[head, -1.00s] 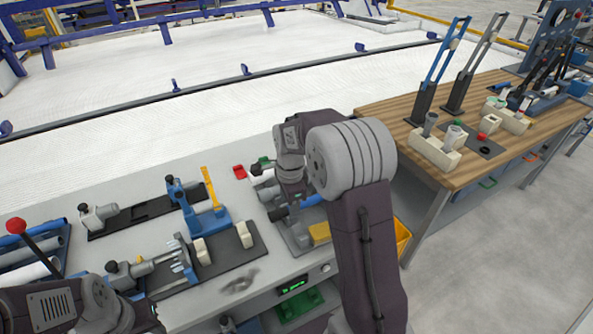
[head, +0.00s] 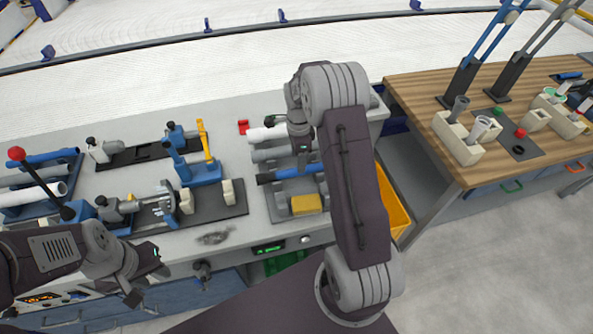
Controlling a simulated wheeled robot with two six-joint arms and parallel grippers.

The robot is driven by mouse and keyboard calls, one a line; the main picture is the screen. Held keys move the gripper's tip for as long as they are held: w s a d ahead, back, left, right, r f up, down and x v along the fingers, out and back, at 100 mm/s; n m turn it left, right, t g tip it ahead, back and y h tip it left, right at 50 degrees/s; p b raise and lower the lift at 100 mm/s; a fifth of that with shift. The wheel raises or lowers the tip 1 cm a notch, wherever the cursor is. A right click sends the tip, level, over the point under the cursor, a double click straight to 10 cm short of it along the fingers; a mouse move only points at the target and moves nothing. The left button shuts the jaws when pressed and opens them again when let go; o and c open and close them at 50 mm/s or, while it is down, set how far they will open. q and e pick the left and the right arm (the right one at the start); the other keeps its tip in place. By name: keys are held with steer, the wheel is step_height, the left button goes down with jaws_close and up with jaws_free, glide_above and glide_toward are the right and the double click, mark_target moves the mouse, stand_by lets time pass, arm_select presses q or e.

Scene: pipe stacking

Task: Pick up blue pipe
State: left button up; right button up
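One blue pipe (head: 291,173) lies on the rack at the middle of the bench, with a dark piece at its left end. Another blue pipe (head: 42,158) lies at the back of the rack on the left. My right gripper (head: 303,160) points down over the middle rack, close to the first blue pipe. Its fingers are small and partly hidden, so I cannot tell whether it is open or touches a pipe. My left gripper (head: 146,282) hangs in front of the bench edge, its fingers apart and empty.
White and grey pipes (head: 268,134) share the middle rack. A blue clamp fixture with a yellow lever (head: 204,140) stands to its left. A yellow bin (head: 392,205) sits right of the bench. A wooden table (head: 425,105) with pipe holders stands further right.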

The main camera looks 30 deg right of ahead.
steer(key=shift+d+f, duration=0.25)
steer(key=shift+f, duration=0.25)
steer(key=f, duration=0.4)
steer(key=shift+w+a+f+p, duration=0.2)
steer(key=shift+a+f+p, duration=0.1)
steer(key=shift+f+p, duration=0.1)
steer(key=shift+d+f, duration=0.15)
arm_select(q)
steer(key=shift+d+r, duration=0.1)
steer(key=shift+r, duration=0.35)
arm_select(e)
jaws_close()
steer(key=shift+r, duration=0.45)
steer(key=r, duration=0.3)
steer(key=shift+s+a+r+b, duration=0.25)
steer(key=shift+s+r+b, duration=0.15)
arm_select(q)
steer(key=shift+f+b, duration=0.55)
steer(key=shift+f, duration=0.4)
arm_select(e)
steer(key=s+a+r, duration=0.3)
steer(key=s+r, duration=0.3)
steer(key=s, duration=0.4)
steer(key=shift+s+a+r, duration=0.15)
steer(key=shift+a+r, duration=0.05)
steer(key=shift+r, duration=0.05)
